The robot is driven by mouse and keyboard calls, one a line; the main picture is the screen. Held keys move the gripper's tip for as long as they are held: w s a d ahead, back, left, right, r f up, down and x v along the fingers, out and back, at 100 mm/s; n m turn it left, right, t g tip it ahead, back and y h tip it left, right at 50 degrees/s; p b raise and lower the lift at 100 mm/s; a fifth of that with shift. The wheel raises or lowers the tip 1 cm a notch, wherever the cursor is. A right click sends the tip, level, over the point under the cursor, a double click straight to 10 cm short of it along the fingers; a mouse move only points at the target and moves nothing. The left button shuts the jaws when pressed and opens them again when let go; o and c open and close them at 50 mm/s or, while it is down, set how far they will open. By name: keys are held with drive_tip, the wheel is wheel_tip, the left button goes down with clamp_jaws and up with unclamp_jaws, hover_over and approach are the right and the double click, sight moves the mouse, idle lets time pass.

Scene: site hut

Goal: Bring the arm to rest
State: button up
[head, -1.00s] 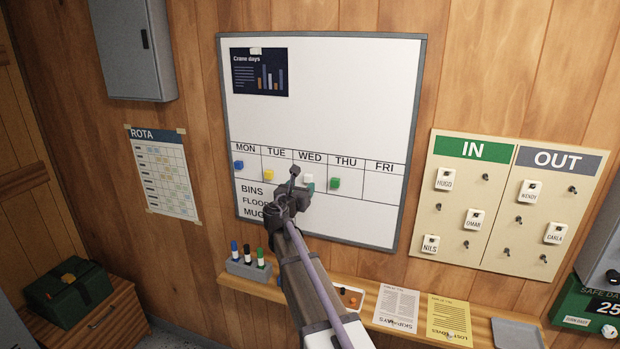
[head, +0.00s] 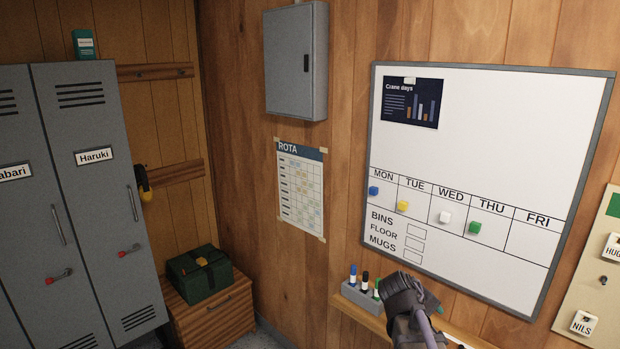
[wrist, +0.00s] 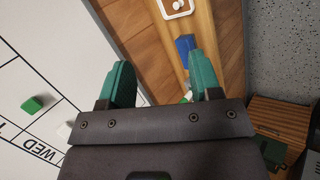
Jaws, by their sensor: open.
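My gripper (head: 428,298) is in front of the wall, at the lower left of the whiteboard (head: 490,130) in the head view, beside the marker holder (head: 360,297). In the wrist view my gripper (wrist: 162,80) has its two teal fingers spread apart, with nothing held between them. The wooden shelf (wrist: 219,25) lies beyond the fingers there, with a blue object (wrist: 185,46) on it.
The whiteboard carries blue (head: 374,191), yellow (head: 402,206), white (head: 444,217) and green (head: 475,228) magnets. A wall cabinet (head: 296,60) hangs left of it. Lockers (head: 85,200) and a green box (head: 199,275) on a wooden chest (head: 213,318) stand at left.

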drive_tip(key=s+a+f+m+g+y+b, duration=0.3)
drive_tip(key=s+a+f+y, duration=0.4)
drive_tip(key=s+a+f, duration=0.3)
drive_tip(key=shift+s+a+m+y+b, duration=0.3)
drive_tip(key=shift+s+a+m+b, duration=0.65)
drive_tip(key=shift+s+a, duration=0.9)
